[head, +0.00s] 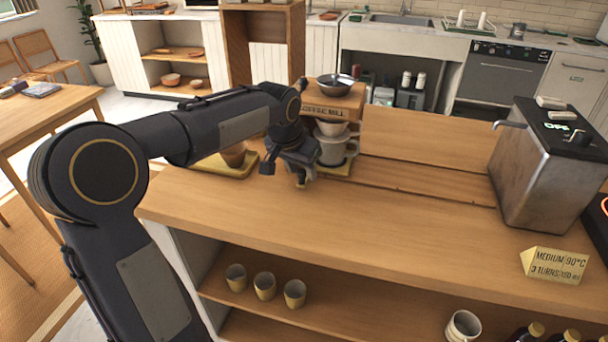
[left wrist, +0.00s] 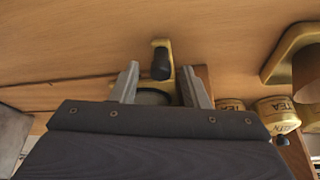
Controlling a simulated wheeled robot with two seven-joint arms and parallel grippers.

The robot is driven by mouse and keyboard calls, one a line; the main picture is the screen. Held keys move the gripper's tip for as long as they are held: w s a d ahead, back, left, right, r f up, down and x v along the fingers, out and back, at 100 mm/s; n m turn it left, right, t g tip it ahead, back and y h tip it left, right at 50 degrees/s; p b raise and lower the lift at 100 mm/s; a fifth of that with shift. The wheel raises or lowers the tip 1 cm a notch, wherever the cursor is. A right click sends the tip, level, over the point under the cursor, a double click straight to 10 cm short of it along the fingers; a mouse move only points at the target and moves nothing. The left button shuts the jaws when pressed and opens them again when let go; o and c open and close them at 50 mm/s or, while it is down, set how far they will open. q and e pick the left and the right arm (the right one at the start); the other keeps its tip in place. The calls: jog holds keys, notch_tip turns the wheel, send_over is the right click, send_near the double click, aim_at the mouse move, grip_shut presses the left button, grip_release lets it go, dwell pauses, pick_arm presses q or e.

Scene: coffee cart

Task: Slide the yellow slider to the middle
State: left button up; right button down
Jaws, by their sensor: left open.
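My left gripper (left wrist: 160,78) is open, with one finger on each side of the knob and visible gaps between. In the head view, my left gripper (head: 303,182) is low over the counter, just in front of the coffee mill stand (head: 330,104). A yellow base (head: 340,171) under a glass mug (head: 332,150) shows beside it. The gripper hides much of this area. My right gripper is not in view.
A yellow tray (head: 212,166) with a brown cone (head: 233,153) stands left of the gripper. A long groove (head: 430,181) runs right along the counter. A metal machine (head: 540,170) and a sign (head: 553,264) stand at the right.

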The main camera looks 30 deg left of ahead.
pick_arm(q)
jog(key=shift+x, duration=0.85)
grip_shut()
